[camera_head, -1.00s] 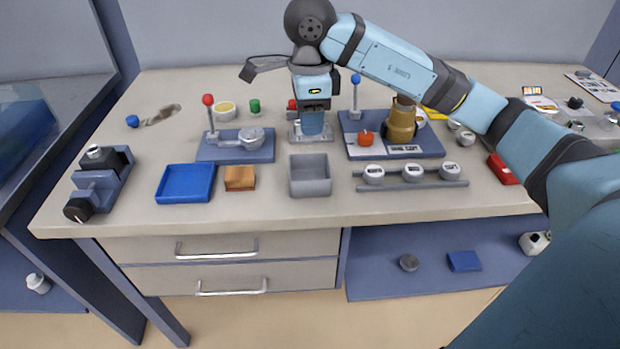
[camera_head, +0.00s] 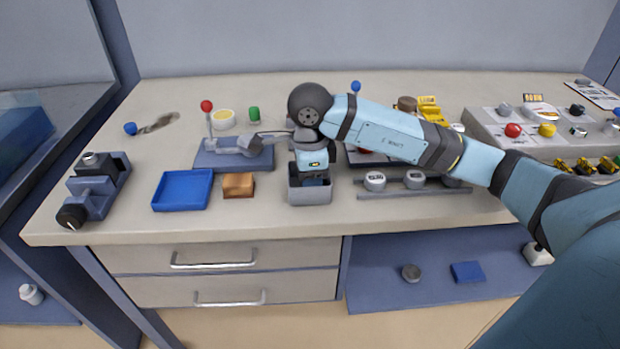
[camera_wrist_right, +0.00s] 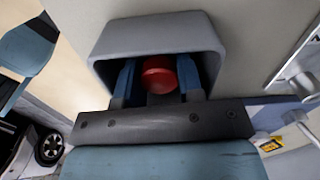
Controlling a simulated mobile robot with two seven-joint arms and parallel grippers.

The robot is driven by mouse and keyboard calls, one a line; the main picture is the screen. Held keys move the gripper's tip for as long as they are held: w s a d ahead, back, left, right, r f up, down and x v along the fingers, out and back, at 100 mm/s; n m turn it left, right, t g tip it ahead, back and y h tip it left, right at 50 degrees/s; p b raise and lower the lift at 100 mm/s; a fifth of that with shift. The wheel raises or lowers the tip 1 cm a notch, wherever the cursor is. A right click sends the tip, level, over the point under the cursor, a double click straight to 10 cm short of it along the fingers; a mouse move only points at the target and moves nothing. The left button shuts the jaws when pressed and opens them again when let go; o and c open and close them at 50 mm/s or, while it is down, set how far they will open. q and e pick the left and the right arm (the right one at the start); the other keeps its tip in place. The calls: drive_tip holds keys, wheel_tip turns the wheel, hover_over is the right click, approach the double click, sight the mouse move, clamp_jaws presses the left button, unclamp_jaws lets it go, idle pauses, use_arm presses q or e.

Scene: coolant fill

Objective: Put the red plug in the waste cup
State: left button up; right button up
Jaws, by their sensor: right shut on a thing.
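The red plug (camera_wrist_right: 159,74) is between the fingers of my right gripper (camera_wrist_right: 160,80) in the right wrist view. The gripper is shut on it. The plug and fingertips are inside the mouth of a grey square cup (camera_wrist_right: 157,33), which I take for the waste cup. In the head view the cup (camera_head: 310,194) stands near the front of the table, and my right gripper (camera_head: 312,181) points down into it. The plug is hidden there by the gripper and the cup wall. I cannot tell whether the plug touches the cup's bottom. My left gripper is not in view.
A wooden block (camera_head: 238,185) and a blue tray (camera_head: 182,190) lie left of the cup. A rail with white round pieces (camera_head: 375,180) lies right of it. A fixture with a red-knobbed lever (camera_head: 208,107) stands behind the block. The table's front strip is clear.

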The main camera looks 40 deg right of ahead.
drive_tip(key=shift+f, duration=0.15)
drive_tip(key=o, duration=0.6)
drive_tip(key=shift+r, duration=0.6)
use_arm(q)
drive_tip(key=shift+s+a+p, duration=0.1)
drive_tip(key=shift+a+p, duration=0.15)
drive_tip(key=shift+p, duration=0.75)
use_arm(e)
wheel_tip(320, 180, up, 11)
drive_tip(key=shift+r, duration=0.15)
